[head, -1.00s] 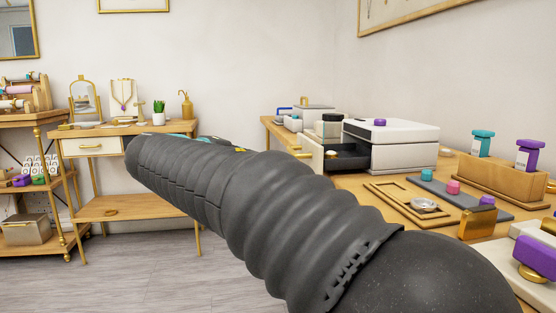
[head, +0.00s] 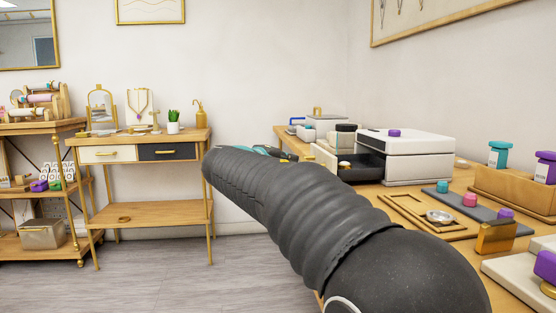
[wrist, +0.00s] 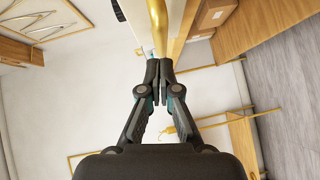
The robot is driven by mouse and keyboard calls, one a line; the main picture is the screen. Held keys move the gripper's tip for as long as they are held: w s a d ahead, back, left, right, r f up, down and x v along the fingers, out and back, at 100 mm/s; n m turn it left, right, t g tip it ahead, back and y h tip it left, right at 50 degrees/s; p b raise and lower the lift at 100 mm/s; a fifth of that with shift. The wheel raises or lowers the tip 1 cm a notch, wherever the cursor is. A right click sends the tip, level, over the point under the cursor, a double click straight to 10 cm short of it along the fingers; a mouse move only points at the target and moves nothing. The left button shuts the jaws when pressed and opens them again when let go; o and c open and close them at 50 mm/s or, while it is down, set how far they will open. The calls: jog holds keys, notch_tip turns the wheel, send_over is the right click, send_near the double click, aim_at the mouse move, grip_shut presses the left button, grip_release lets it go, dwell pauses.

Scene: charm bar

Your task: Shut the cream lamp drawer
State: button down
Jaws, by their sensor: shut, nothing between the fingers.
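The cream lamp drawer (head: 326,158) stands pulled out of the left side of a white box-shaped lamp (head: 415,160) on the right table. Its inside is dark, and a small round item lies near its front. In the head view my arm hides part of the drawer front, and my gripper (head: 276,152) shows only partly beyond the arm, left of the drawer. In the wrist view my gripper (wrist: 159,68) has its fingertips together, empty. A blurred gold bar (wrist: 156,25), which looks like a handle, is right at the fingertips, beside a cream face (wrist: 131,14). I cannot tell whether they touch.
The right table (head: 455,181) also holds a wooden frame tray (head: 400,208), a grey mat with jars and a wooden bottle holder (head: 510,190). A console table (head: 140,213) with a cream and a dark drawer stands at left. Grey floor lies clear between.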

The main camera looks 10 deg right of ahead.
jog(key=shift+d+f, duration=0.15)
jog(key=shift+d, duration=0.45)
